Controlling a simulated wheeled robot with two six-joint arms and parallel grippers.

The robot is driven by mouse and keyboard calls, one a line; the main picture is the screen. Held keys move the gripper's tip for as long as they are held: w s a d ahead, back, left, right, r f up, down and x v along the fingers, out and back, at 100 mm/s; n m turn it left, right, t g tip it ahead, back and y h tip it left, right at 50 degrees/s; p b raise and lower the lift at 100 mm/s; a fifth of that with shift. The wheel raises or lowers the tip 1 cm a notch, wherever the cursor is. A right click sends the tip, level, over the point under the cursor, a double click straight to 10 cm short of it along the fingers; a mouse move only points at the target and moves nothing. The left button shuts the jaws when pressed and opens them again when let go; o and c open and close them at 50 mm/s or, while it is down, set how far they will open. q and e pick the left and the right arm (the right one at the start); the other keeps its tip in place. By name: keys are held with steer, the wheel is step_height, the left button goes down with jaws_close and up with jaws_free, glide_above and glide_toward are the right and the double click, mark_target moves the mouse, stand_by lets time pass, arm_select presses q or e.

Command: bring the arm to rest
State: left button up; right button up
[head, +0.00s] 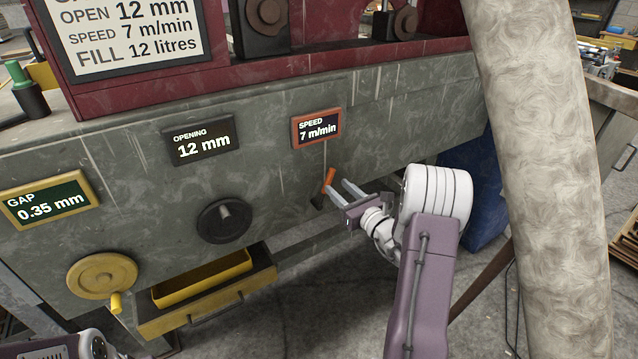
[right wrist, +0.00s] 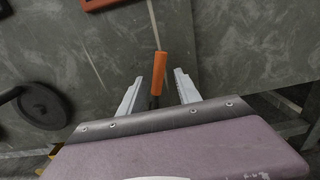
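My right gripper (head: 338,186) is in front of the grey machine face, just below the SPEED display (head: 317,128), which reads 7 m/min. Its two fingers are apart. A small lever with an orange handle (head: 329,180) is at the fingertips. In the right wrist view the orange handle (right wrist: 160,72) shows between the finger lines, with a gap to each finger (right wrist: 158,78); neither appears to touch it. Whether the handle is in front of the tips or between them is hard to tell. Part of my left arm shows at the bottom left; its gripper is out of view.
The OPENING display (head: 202,138) reads 12 mm and the GAP display (head: 48,200) reads 0.35 mm. A black knob (head: 223,220), a yellow handwheel (head: 102,275) and a yellow drawer (head: 215,302) are to the left. A thick pale duct (head: 545,150) stands at the right.

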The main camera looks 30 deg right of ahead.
steer(key=s, duration=0.2)
steer(key=shift+s, duration=0.3)
steer(key=shift+d, duration=0.1)
